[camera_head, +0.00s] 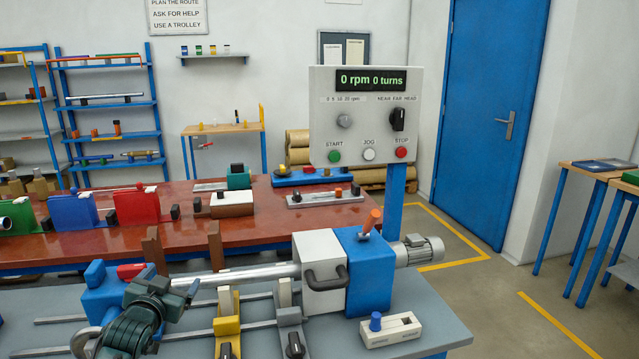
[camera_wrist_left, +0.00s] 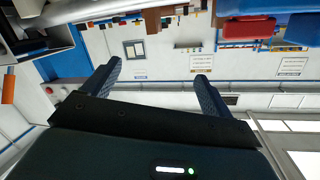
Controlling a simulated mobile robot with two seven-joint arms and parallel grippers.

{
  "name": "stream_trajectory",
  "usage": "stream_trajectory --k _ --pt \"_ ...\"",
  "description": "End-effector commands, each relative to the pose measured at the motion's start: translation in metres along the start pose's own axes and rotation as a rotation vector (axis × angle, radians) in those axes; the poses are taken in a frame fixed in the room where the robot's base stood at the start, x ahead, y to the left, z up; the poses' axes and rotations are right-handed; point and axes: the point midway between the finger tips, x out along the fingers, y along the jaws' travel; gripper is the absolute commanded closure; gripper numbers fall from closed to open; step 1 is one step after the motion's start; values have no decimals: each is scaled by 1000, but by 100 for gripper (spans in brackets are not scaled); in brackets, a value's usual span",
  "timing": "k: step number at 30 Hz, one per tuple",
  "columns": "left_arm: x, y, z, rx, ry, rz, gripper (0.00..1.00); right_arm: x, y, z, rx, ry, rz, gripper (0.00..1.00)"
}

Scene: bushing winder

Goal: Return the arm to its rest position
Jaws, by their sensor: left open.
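My left arm enters the head view at the lower left. Its dark green gripper (camera_head: 170,282) is in front of the left end of the winder's steel shaft (camera_head: 250,274) and hides part of it. In the left wrist view the same gripper (camera_wrist_left: 158,70) has its two blue fingers wide apart with nothing between them. That view is upside down, with the room's wall and signs beyond the fingers. My right gripper is not in view.
The winder's blue-and-white headstock (camera_head: 368,272) with a motor (camera_head: 418,250) stands on the grey bench (camera_head: 425,335). A control panel (camera_head: 364,115) reads 0 rpm, 0 turns. A red-brown table (camera_head: 270,225) with fixtures lies behind. Yellow and grey rests (camera_head: 228,325) stand beside the arm.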

Motion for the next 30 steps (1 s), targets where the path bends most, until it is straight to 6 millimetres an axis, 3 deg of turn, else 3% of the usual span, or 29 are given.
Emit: stream_trajectory --k 5,8,12,15,18,21,25,30 --pt "-48 62 62 -12 -71 98 15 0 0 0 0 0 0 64" --pt "-89 102 100 -31 -122 163 15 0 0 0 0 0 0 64" --pt "-166 159 147 -80 -207 262 15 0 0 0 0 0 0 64" --pt "-226 190 169 -126 -269 322 15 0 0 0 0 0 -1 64" --pt "-277 212 181 -171 -323 364 15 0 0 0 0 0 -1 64" --pt "-313 225 185 -207 -362 390 15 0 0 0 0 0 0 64" --pt "-337 232 186 -232 -388 405 15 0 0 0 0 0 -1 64" --pt "-342 233 186 -237 -395 409 15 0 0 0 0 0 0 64"
